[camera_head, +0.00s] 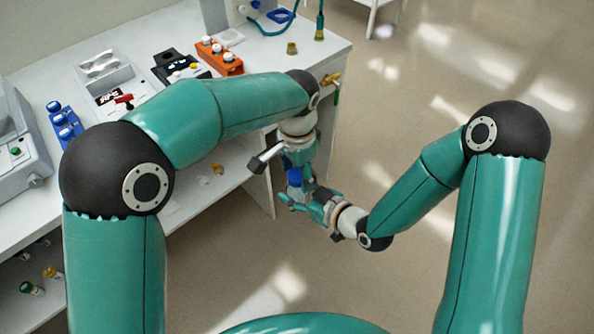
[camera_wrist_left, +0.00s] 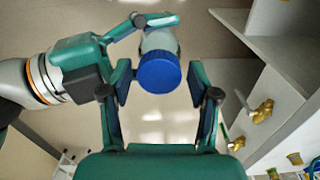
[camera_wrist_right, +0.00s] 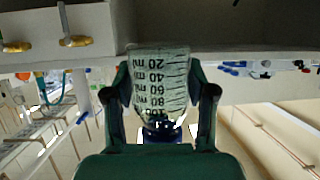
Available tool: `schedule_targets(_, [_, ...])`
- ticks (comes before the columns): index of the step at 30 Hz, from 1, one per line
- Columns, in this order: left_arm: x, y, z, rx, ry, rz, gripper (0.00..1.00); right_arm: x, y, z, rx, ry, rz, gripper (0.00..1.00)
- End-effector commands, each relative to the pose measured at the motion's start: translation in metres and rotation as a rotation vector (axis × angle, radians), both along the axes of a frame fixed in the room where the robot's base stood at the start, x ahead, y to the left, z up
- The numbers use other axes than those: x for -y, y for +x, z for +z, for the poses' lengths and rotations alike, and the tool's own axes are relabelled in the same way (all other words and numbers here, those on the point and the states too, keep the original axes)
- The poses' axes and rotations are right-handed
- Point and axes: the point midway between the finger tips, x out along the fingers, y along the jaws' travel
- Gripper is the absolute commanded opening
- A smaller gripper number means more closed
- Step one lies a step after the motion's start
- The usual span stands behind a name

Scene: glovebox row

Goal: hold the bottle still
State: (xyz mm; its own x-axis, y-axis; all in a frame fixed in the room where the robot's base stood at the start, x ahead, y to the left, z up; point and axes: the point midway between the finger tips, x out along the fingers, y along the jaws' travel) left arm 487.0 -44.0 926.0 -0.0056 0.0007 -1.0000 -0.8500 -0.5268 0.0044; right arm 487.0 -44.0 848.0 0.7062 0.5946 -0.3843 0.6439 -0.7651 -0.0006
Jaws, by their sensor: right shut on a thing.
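The bottle (camera_wrist_right: 160,72) is clear, with black ml graduations and a blue cap (camera_wrist_left: 158,74). My right gripper (camera_head: 302,196) is shut on the bottle's body, with a finger on each side in the right wrist view. The bottle is held in the air off the bench's front edge. My left gripper (camera_head: 296,164) is just above the cap. In the left wrist view its two fingers stand open on either side of the cap, with a narrow gap at the right. In the head view the grippers hide much of the bottle.
The white bench (camera_head: 245,55) lies to the left, with an orange rack (camera_head: 219,57), a white tray (camera_head: 104,70) and blue-capped items (camera_head: 62,118). Brass valves (camera_wrist_left: 262,110) stick out near the left gripper.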

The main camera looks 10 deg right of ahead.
Motion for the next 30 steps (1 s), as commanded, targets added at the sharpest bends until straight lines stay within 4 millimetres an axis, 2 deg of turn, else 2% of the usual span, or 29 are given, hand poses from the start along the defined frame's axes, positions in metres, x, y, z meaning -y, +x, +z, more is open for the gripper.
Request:
schedule_targets(10, [0.0, 0.0, 0.001, 0.001, -0.001, 0.002, 0.72, 0.0, 0.0, 0.0, 0.001, 0.0, 0.0, 0.0])
schedule_targets(14, [0.0, 0.0, 0.007, 0.002, -0.001, 0.002, 0.72, 0.0, 0.0, 0.0, 0.001, 0.0, 0.0, 0.0])
schedule_targets(17, [0.001, 0.001, 0.019, 0.003, -0.001, 0.003, 0.72, 0.0, 0.0, 0.001, 0.001, 0.0, 0.0, 0.0])
schedule_targets(30, [0.001, 0.002, 0.101, 0.002, -0.002, 0.002, 0.72, 0.0, 0.0, 0.0, 0.001, 0.0, 0.0, 0.0])
